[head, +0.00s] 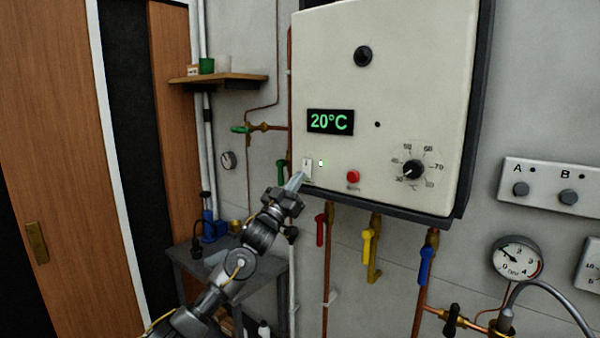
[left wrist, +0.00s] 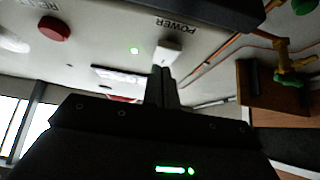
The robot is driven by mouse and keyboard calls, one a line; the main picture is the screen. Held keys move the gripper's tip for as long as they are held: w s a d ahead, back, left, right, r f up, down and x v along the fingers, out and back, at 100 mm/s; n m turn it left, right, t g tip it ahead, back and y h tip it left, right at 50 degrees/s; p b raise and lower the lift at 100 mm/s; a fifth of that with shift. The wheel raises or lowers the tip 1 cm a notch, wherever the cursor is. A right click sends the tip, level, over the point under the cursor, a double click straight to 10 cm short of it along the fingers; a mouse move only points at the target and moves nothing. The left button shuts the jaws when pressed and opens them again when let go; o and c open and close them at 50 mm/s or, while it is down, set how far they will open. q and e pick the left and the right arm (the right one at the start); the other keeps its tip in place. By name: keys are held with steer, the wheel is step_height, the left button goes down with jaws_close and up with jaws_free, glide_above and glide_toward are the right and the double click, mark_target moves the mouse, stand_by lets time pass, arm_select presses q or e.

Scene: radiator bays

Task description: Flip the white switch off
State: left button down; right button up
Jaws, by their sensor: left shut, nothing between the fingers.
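The white switch (head: 307,167) is on the lower left of the cream boiler panel in the head view, with a small lit indicator (head: 320,163) to its right. It also shows in the left wrist view as a white rocker (left wrist: 169,52) beside the word POWER, with a green light (left wrist: 134,50) close by. My left gripper (head: 297,181) is shut and empty, its fingertips right at the lower edge of the switch. I cannot tell whether they touch it. The fingers (left wrist: 161,85) hide part of the panel in the wrist view. My right gripper is out of view.
The boiler (head: 385,90) has a red button (head: 353,177), a 20°C display (head: 330,122) and a dial (head: 412,169). Red, yellow and blue valve handles hang below it. A wooden shelf (head: 235,78) and small table (head: 225,255) stand left.

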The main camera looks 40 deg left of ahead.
arm_select(q)
steer(key=shift+w+f, duration=0.15)
steer(key=shift+w, duration=0.55)
steer(key=w+t+b, duration=0.1)
steer(key=b, duration=0.2)
steer(key=shift+f, duration=0.15)
steer(key=shift+s+d+f, duration=0.2)
steer(key=shift+s+f, duration=0.1)
steer(key=shift+s, duration=0.25)
steer(key=b+v, duration=0.5)
steer(key=v, duration=0.7)
steer(key=shift+a+f, duration=0.25)
